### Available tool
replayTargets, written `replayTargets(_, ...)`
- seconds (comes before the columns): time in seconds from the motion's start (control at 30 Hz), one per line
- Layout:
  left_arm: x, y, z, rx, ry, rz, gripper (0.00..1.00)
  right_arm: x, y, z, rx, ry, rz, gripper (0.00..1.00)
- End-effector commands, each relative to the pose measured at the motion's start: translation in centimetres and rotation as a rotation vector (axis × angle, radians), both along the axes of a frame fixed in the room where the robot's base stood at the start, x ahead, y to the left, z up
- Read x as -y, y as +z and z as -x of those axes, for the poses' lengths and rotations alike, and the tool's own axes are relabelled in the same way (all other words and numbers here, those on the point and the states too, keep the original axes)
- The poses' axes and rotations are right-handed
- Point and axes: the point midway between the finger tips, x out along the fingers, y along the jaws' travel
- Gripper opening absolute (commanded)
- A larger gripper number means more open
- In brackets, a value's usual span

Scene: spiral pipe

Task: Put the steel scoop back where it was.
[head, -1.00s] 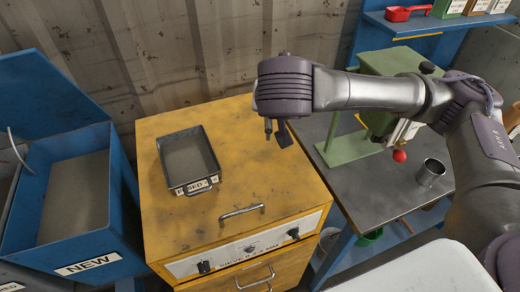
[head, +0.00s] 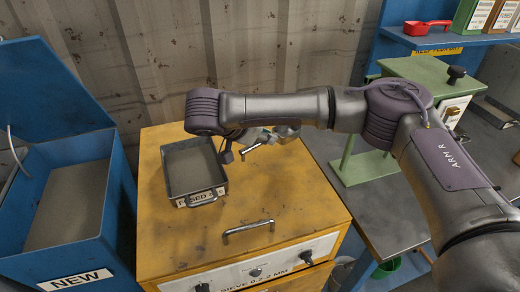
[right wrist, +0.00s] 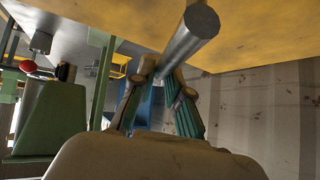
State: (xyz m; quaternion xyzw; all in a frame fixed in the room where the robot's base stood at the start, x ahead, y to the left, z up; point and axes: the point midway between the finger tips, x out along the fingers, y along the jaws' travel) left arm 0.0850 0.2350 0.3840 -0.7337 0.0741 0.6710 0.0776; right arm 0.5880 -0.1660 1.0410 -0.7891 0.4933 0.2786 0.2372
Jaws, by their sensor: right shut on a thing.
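My right gripper (head: 268,138) is above the yellow cabinet, right of the grey tray, partly hidden by my own arm. It is shut on a steel rod-like handle (head: 255,148), which looks like that of the steel scoop. In the right wrist view the round steel bar (right wrist: 186,42) sticks out from between the fingers (right wrist: 160,85), its flat end clear. The scoop's bowl cannot be made out. The grey tray (head: 222,185) with a "USED" label sits on the cabinet top (head: 290,205) and holds a layer of grey material. My left gripper is not in view.
A blue bin (head: 118,195) labelled "NEW" stands left of the cabinet. A green machine (head: 365,168) stands on the grey bench at the right. A red scoop (head: 427,27) lies on the blue shelf. The cabinet top's front part is clear, except for a bar handle (head: 248,229).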

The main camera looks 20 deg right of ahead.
Motion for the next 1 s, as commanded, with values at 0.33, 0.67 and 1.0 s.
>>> replayTargets(0.33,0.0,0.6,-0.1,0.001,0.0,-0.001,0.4,-1.1,-2.9,-1.2,-0.001,0.002,0.004,0.0)
replayTargets(0.67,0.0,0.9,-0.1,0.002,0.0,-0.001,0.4,-1.1,-4.9,-1.2,0.001,0.001,0.0,0.0)
replayTargets(1.0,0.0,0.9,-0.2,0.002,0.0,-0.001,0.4,-1.1,-4.9,-1.1,0.001,0.002,0.0,0.41)
